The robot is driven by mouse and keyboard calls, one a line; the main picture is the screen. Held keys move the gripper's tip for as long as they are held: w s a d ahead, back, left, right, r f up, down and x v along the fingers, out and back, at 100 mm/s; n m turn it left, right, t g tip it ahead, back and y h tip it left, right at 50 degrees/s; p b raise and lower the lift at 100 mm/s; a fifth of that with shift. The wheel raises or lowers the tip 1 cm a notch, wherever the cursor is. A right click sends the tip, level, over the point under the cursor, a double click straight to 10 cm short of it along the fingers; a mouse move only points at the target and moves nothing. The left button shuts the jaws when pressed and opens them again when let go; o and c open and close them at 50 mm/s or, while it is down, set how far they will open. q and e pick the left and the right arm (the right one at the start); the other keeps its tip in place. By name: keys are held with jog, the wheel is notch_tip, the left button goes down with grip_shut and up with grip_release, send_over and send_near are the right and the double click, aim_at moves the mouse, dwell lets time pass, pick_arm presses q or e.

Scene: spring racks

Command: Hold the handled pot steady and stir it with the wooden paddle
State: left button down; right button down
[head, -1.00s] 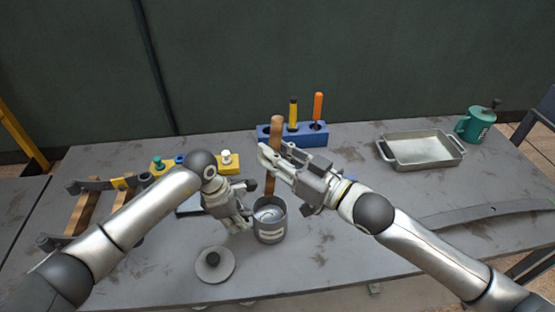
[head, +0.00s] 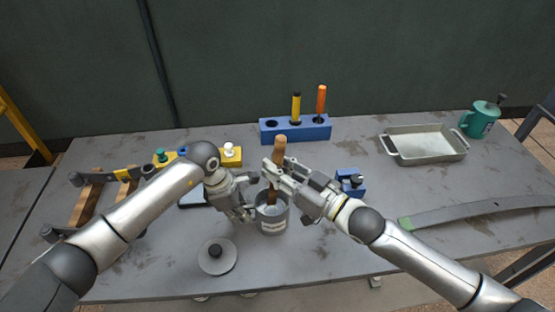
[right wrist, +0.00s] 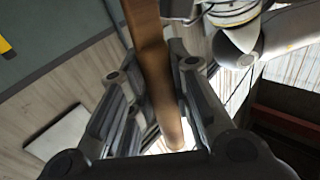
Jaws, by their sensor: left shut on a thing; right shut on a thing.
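The grey pot (head: 273,219) with a pale label stands on the table in front of me. My left gripper (head: 248,214) is at its left side and shut on it, probably at the handle, which the fingers hide. The wooden paddle (head: 280,150) stands nearly upright with its lower end inside the pot. My right gripper (head: 271,173) is shut on the paddle above the pot rim. In the right wrist view the paddle (right wrist: 152,60) runs between the two fingers. The paddle's lower tip is hidden inside the pot.
A round grey lid (head: 218,263) with a dark knob lies at the front left. A blue rack (head: 295,131) with a yellow and an orange handle stands behind. A metal tray (head: 424,144) and a green can (head: 480,120) are at the right. A curved grey strip (head: 480,213) lies front right.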

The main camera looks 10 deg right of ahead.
aim_at(276, 189)
jog(key=shift+a+f, duration=0.2)
jog(key=shift+f, duration=3.35)
jog(key=c, duration=2)
grip_release()
grip_shut()
jog(key=shift+a, duration=0.1)
